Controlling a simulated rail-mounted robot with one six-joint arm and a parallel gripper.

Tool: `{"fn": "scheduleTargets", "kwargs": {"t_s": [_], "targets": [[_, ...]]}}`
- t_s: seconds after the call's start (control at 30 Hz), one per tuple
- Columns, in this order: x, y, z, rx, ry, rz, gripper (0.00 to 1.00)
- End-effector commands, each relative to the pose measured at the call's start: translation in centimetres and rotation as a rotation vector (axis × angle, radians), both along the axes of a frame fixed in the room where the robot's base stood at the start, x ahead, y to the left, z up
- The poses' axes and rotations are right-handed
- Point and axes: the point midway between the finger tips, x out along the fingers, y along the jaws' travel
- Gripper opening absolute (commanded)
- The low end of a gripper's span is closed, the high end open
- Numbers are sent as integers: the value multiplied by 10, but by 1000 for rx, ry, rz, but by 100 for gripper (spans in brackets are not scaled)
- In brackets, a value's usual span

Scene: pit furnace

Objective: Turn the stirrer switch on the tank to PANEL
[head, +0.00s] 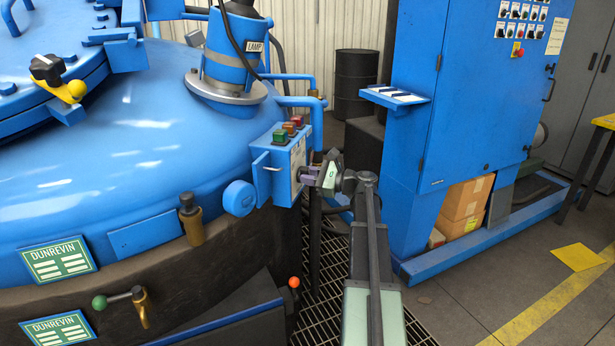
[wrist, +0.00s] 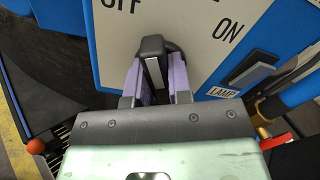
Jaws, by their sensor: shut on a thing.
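The switch box (head: 272,168) is a small blue box on the side of the blue tank (head: 130,125). In the wrist view its pale plate (wrist: 195,25) reads OFF at the upper left and ON at the right; no PANEL mark is in view. A black switch knob (wrist: 152,48) with a grey bar stands on this plate, the bar nearly upright in the picture and leaning slightly. My gripper (head: 307,174) is at the box's right face. Its purple fingers (wrist: 154,72) are shut on the knob, one on each side. The head view hides the knob.
Green, orange and red buttons (head: 289,128) top the box. A blue fitting marked LAMP (head: 232,55) stands above it. In the wrist view a dark block (wrist: 254,68) and a LAMP label (wrist: 222,92) lie right of the knob. A blue cabinet (head: 455,100) stands to the right.

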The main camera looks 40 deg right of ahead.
Motion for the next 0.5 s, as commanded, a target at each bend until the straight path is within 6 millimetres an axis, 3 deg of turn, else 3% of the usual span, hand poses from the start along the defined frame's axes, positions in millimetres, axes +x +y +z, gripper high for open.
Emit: {"fn": "scheduleTargets", "kwargs": {"t_s": [0.5], "targets": [[0, 0, 0, 320, 203, 0, 0]]}}
